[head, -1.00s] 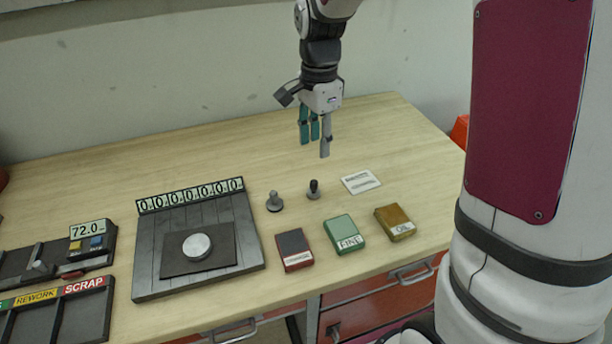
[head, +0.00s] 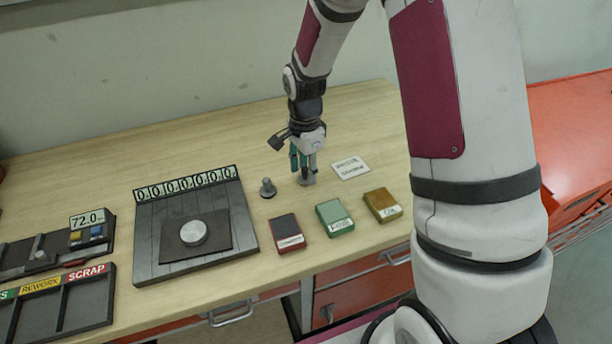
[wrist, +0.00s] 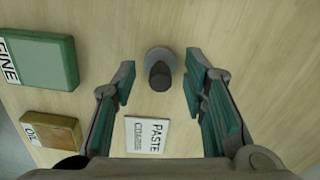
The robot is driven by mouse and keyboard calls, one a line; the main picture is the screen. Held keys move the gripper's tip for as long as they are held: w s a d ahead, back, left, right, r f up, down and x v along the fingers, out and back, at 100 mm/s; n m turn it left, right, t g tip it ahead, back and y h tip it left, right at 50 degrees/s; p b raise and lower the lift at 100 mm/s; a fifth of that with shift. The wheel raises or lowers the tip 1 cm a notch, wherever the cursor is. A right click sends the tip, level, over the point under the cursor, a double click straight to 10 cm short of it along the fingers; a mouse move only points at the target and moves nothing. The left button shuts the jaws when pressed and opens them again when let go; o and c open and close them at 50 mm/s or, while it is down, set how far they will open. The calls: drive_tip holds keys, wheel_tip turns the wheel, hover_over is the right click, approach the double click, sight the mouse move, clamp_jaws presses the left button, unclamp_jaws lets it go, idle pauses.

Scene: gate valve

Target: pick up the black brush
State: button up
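The black brush stands upright on the table, and in the wrist view (wrist: 159,74) I see its dark handle and round grey base from above. It is between the two teal-lined fingers of my gripper (wrist: 158,82), with a gap on each side. My gripper is open and does not visibly touch the brush.
A white label card (head: 350,168) lies to the right. A dark red-edged block (head: 286,232), a green block (head: 334,217) and a brown block (head: 382,204) lie in front. A dark board (head: 160,240) is further left.

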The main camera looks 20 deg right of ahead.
sight(304, 167)
drive_tip(key=shift+f, duration=0.15)
clamp_jaws()
idle(0.4)
drive_tip(key=shift+w+r, duration=0.1)
drive_tip(key=shift+r, duration=0.6)
wheel_tip(304, 167, up, 2)
drive_tip(key=shift+r+b, duration=0.1)
drive_tip(key=shift+b, duration=0.35)
drive_tip(key=s, duration=0.5)
drive_tip(key=s+r, duration=0.1)
drive_tip(key=s, duration=1)
drive_tip(key=shift+s+r, duration=0.1)
drive_tip(key=shift+r, duration=0.1)
